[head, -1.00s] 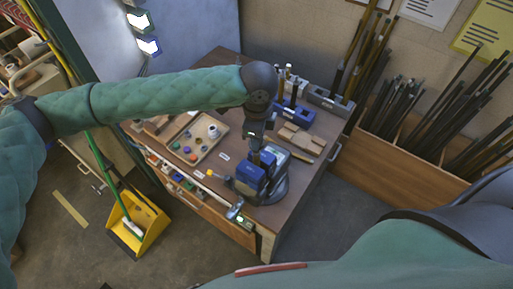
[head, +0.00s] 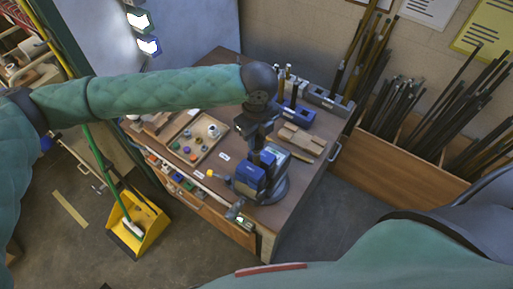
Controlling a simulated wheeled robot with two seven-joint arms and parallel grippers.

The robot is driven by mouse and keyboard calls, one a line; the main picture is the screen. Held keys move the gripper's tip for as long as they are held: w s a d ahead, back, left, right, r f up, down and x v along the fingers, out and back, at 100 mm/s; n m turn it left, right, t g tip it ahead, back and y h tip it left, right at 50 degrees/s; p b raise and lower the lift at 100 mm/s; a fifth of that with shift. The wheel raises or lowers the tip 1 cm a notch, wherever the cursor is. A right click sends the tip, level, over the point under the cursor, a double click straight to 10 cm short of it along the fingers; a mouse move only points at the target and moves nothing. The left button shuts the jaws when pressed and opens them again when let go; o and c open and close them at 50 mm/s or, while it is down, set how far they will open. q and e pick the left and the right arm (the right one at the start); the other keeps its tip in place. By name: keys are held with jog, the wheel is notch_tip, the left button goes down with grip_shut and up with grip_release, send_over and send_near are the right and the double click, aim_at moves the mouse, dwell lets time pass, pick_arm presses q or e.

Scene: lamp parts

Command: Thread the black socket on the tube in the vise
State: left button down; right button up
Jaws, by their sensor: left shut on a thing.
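A blue vise (head: 249,178) on a round grey base stands near the front right of the workbench. My left gripper (head: 258,146) comes down from above and is directly over the vise. It is shut on a small dark thing, which I take to be the black socket; the fingers and wrist mostly hide it. The tube in the vise is too small and covered to make out, so I cannot tell how the socket sits on it. My right arm shows at the lower right, but its gripper is out of view.
A tray (head: 198,139) with small coloured parts lies left of the vise. Wooden blocks (head: 301,138) lie to the right, and a blue holder (head: 292,116) with upright rods stands behind. A bin of dark rods (head: 425,165) stands right of the bench. A yellow dustpan (head: 139,226) is on the floor.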

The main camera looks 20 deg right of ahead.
pick_arm(q)
jog(key=shift+s+a+f, duration=0.1)
jog(key=shift+a+f, duration=0.05)
jog(key=shift+f, duration=0.3)
jog(key=shift+m, duration=0.5)
jog(key=c, duration=1.2)
grip_release()
jog(key=shift+o, duration=0.5)
jog(key=shift+r, duration=0.1)
jog(key=shift+o, duration=0.2)
jog(key=shift+r+b, duration=0.35)
jog(key=shift+b, duration=0.15)
notch_tip(320, 180, up, 6)
jog(key=b, duration=0.2)
jog(key=shift+r+b, duration=0.25)
jog(key=shift+b, duration=0.1)
jog(key=shift+r, duration=0.6)
